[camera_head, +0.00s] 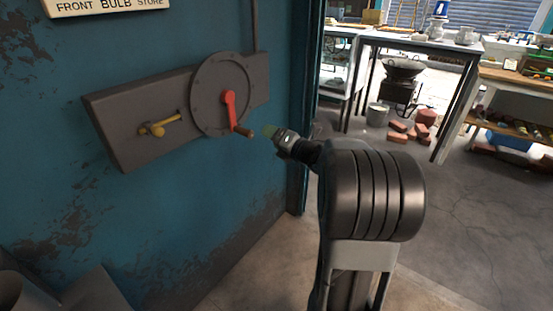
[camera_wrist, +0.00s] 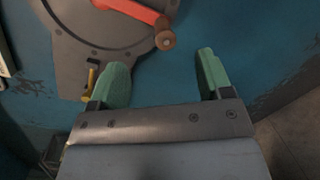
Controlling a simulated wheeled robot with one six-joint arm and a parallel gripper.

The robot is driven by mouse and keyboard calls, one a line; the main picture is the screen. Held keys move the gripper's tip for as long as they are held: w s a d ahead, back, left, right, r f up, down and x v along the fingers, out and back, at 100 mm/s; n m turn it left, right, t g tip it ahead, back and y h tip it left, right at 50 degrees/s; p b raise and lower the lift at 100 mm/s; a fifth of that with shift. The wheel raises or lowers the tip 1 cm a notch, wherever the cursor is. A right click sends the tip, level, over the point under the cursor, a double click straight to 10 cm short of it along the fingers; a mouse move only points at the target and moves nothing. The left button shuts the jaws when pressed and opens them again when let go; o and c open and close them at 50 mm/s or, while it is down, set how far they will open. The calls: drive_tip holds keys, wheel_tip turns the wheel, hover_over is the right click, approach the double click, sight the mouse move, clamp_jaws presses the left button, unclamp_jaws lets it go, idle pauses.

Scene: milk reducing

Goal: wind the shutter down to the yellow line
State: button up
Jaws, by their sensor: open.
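A red crank arm (camera_head: 229,108) with a brown wooden handle (camera_head: 243,131) is mounted on a round grey plate (camera_head: 206,92) on the blue wall. The crank hangs down and slightly right. My gripper (camera_head: 268,131) is just right of the handle, apart from it. In the wrist view my gripper (camera_wrist: 162,62) is open, its green fingers spread and empty. The wooden handle (camera_wrist: 165,39) shows end-on beyond the fingertips, roughly between them, with the red crank arm (camera_wrist: 133,11) running to upper left. A grey slatted shutter (camera_head: 488,12) shows far back at upper right. I cannot make out a yellow line.
A yellow lever (camera_head: 159,126) sits on the grey backing board (camera_head: 108,104), left of the crank. A door frame (camera_head: 305,110) stands right of the wall. Beyond it are a work table (camera_head: 400,42), loose bricks (camera_head: 399,137) and a wooden bench (camera_head: 512,77). The floor ahead is mostly clear.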

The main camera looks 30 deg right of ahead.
sight(252, 136)
drive_tip(key=w+a+n, duration=0.1)
drive_tip(key=w, duration=0.1)
drive_tip(key=w+a+f+n+y+p, duration=0.1)
drive_tip(key=w, duration=0.2)
drive_tip(key=w+a+f+n+y, duration=0.1)
drive_tip(key=w+a, duration=0.1)
drive_tip(key=w, duration=0.1)
drive_tip(key=shift+f, duration=0.2)
drive_tip(key=shift+b+x, duration=0.3)
drive_tip(key=shift+x, duration=1.35)
drive_tip(key=shift+r, duration=0.1)
drive_tip(key=shift+c, duration=0.3)
drive_tip(key=c, duration=1.2)
